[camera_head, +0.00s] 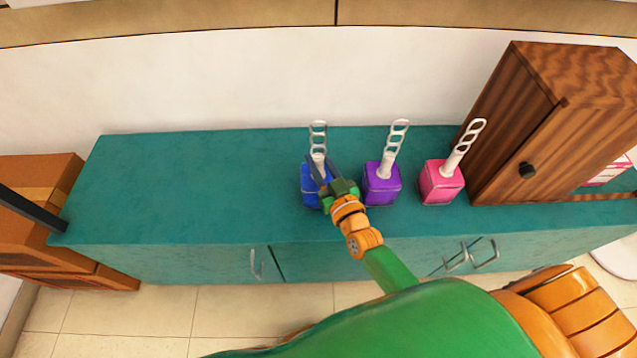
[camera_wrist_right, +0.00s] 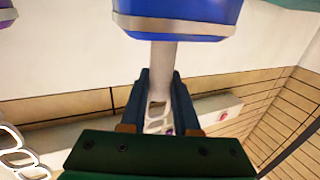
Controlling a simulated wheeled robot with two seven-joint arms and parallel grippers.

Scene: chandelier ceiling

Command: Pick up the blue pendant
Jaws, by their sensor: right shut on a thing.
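The blue pendant (camera_head: 311,190) is a blue block with a white stem and chain links rising from it. It stands upright at the left of a row on the teal cabinet (camera_head: 190,185); whether it touches the top is hard to tell. My right gripper (camera_head: 319,172) reaches over it from the front and is shut on its white stem, hiding part of the block. In the right wrist view the stem runs between the fingers of my right gripper (camera_wrist_right: 160,78), with the blue pendant's block (camera_wrist_right: 180,20) at the top edge. My left gripper is not in view.
A purple pendant (camera_head: 382,186) and a pink pendant (camera_head: 441,184) stand to the right. A brown wooden box (camera_head: 535,140) with a black knob is beyond them. The cabinet's left half is clear. A white wall (camera_head: 220,85) rises behind.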

